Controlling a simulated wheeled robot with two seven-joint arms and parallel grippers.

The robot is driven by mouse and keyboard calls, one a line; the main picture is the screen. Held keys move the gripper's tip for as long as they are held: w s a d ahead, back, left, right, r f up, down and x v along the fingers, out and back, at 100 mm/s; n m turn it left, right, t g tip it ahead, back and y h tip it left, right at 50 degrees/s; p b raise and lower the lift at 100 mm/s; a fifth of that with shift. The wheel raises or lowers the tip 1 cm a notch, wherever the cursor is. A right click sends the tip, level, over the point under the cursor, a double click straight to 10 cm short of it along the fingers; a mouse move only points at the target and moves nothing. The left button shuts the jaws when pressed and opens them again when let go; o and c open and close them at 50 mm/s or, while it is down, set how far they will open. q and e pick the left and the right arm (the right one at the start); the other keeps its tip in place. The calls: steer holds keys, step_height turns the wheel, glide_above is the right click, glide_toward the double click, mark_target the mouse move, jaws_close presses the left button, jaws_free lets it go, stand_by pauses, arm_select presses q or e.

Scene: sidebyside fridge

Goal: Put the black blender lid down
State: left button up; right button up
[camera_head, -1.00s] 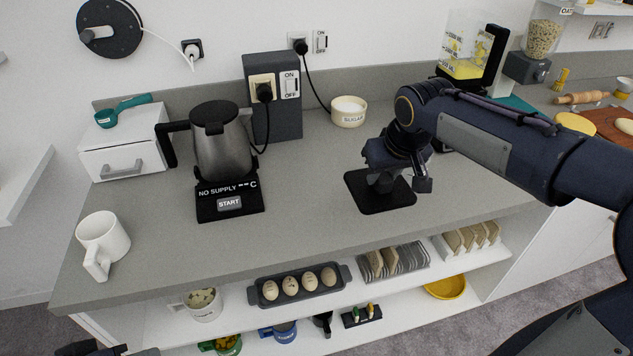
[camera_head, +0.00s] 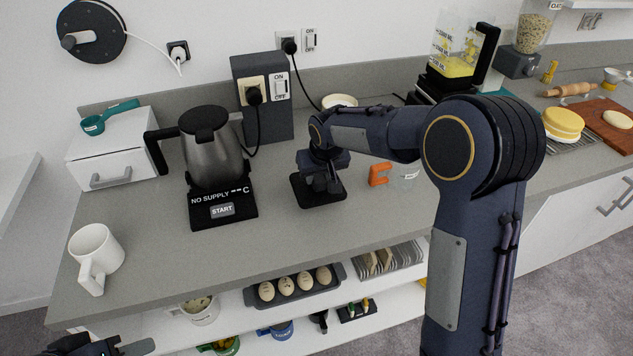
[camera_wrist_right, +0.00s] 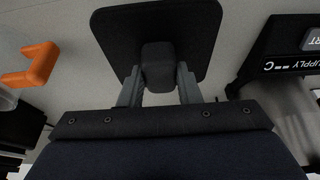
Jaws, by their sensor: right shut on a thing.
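The black blender lid (camera_head: 322,200) is a dark square plate with a knob on top. My right gripper (camera_head: 322,182) is shut on the knob, and the plate lies roughly level over the middle of the grey counter. Whether the lid touches the counter or hangs just above it, I cannot tell. In the right wrist view the lid (camera_wrist_right: 200,35) shows with its knob between my fingers (camera_wrist_right: 160,85). The blender (camera_head: 455,65), with yellow contents, stands at the back right. My left gripper (camera_head: 115,347) shows only partly at the bottom left.
A kettle (camera_head: 212,150) on its black base (camera_head: 222,208) stands left of the lid. An orange handle (camera_head: 379,174) is close on its right, also in the wrist view (camera_wrist_right: 35,65). A white mug (camera_head: 95,250) stands at the left. The counter before the lid (camera_head: 300,230) is clear.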

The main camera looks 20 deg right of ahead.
mark_target(317, 185)
steer(key=shift+w+a+f, duration=0.15)
steer(key=shift+w+f, duration=0.05)
steer(key=shift+f, duration=1.7)
steer(key=shift+f, duration=0.1)
steer(key=o, duration=1.1)
